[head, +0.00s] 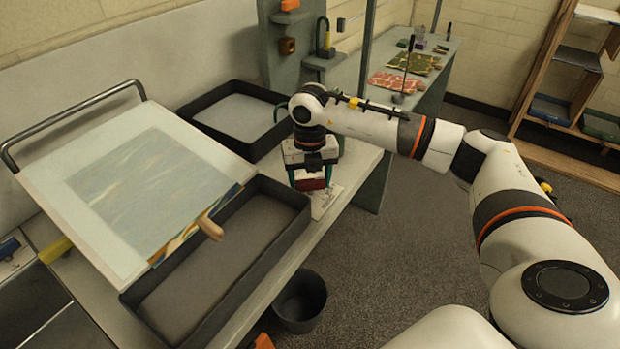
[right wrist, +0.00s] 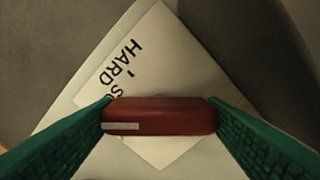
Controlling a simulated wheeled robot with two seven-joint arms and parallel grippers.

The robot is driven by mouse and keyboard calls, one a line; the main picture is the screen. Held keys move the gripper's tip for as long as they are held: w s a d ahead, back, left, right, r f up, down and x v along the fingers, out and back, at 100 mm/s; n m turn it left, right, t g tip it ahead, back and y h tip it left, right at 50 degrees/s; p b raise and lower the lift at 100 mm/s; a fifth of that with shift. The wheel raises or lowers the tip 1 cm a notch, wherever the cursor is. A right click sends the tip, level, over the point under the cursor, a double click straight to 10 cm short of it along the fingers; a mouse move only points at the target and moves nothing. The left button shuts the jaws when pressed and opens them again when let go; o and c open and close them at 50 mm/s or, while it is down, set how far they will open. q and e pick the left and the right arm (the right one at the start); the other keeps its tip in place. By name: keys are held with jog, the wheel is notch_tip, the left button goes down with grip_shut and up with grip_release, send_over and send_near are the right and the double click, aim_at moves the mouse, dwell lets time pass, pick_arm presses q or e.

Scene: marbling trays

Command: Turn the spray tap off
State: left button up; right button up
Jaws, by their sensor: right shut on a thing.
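My right gripper (head: 312,181) is over the bench's right edge, fingers pointing down. Its two green fingers are shut on a red bar-shaped piece (head: 310,185), which also shows in the right wrist view (right wrist: 160,116) with a pale mark at its left end. Under it lies a white card (right wrist: 160,35) lettered "HARD" and, partly hidden, "SO". The red piece is not clearly a tap handle. My left gripper is not in view.
A dark tray (head: 283,205) lies below a tilted pale board (head: 55,185). Another dark tray (head: 195,105) is behind them. A dark bucket (head: 301,302) stands on the floor. A side bench (head: 345,78) holds patterned sheets. The floor at centre right is clear.

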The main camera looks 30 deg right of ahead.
jog(key=shift+n, duration=0.3)
jog(key=n+b, duration=0.1)
jog(key=n, duration=0.2)
jog(key=shift+b, duration=0.35)
jog(key=n+b, duration=0.1)
jog(key=n, duration=0.4)
jog(key=shift+r, duration=0.1)
jog(key=o, duration=1)
